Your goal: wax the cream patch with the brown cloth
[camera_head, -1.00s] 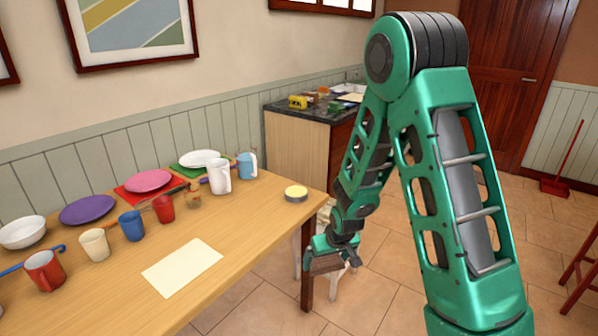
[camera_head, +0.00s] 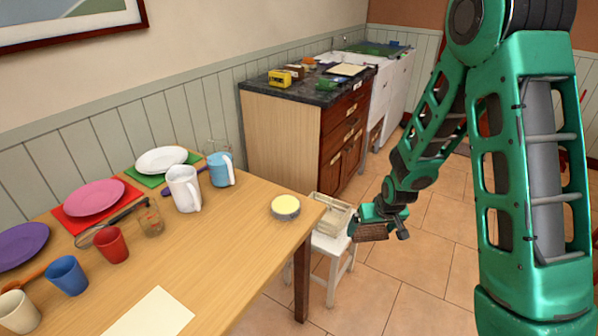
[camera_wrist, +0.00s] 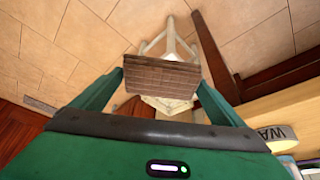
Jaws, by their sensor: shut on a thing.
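My gripper (camera_head: 375,219) is shut on the brown cloth (camera_head: 371,233), a folded brown piece. It hangs in the air off the table's right end, by the white stool. In the wrist view the cloth (camera_wrist: 160,76) spans between my two fingers (camera_wrist: 162,84). The flat cream patch (camera_head: 152,313) lies on the wooden table, cut off by the bottom edge of the head view. It is well away from the cloth. A round tin with a pale yellow top (camera_head: 285,206) stands near the table's right edge; its side shows the letters "WA" in the wrist view (camera_wrist: 277,133).
The wooden table (camera_head: 228,248) holds a white pitcher (camera_head: 184,188), a light blue mug (camera_head: 221,170), plates and cups on its left side. A white stool (camera_head: 335,244) with a pale tray (camera_head: 329,212) stands beside it. A dark-topped counter (camera_head: 310,90) stands behind. The table's middle is clear.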

